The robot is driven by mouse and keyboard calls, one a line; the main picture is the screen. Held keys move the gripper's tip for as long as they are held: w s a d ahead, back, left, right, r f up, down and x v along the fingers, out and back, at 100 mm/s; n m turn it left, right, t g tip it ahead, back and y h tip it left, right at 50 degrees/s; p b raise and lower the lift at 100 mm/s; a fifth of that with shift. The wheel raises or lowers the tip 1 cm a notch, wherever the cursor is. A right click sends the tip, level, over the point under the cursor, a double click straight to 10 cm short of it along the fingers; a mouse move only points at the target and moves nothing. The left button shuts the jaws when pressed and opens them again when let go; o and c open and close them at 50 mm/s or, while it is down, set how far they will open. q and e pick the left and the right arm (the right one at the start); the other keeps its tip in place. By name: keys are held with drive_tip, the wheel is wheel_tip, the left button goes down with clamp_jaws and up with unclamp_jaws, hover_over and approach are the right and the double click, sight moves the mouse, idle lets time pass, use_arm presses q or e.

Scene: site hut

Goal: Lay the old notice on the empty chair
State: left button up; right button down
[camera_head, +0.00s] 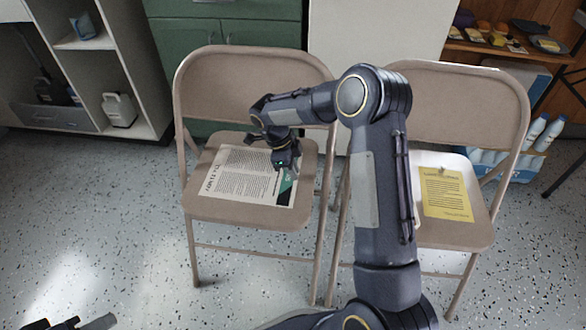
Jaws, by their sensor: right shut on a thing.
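A cream printed notice (240,175) with a dark green corner and black heading lies over the seat of the left folding chair (192,205). It looks flat on or very close to the seat; I cannot tell if it touches everywhere. My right gripper (286,167) is shut on the notice near its green right-hand corner and hides part of it. A yellow printed sheet (445,195) lies on the seat of the right folding chair (455,235). My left gripper (68,324) barely shows at the bottom left edge, away from both chairs; its opening is unclear.
Green cabinets (225,25) stand behind the chairs. An open shelf unit (115,60) with a white jug (118,109) is at the left. A wooden shelf (500,50) and white bottles (540,132) are at the right. The speckled floor (100,220) at left is clear.

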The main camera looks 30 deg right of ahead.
drive_tip(key=c, duration=1.3)
unclamp_jaws()
drive_tip(key=shift+c, duration=0.2)
drive_tip(key=p+v, duration=0.3)
drive_tip(key=v, duration=0.4)
drive_tip(key=shift+r, duration=0.4)
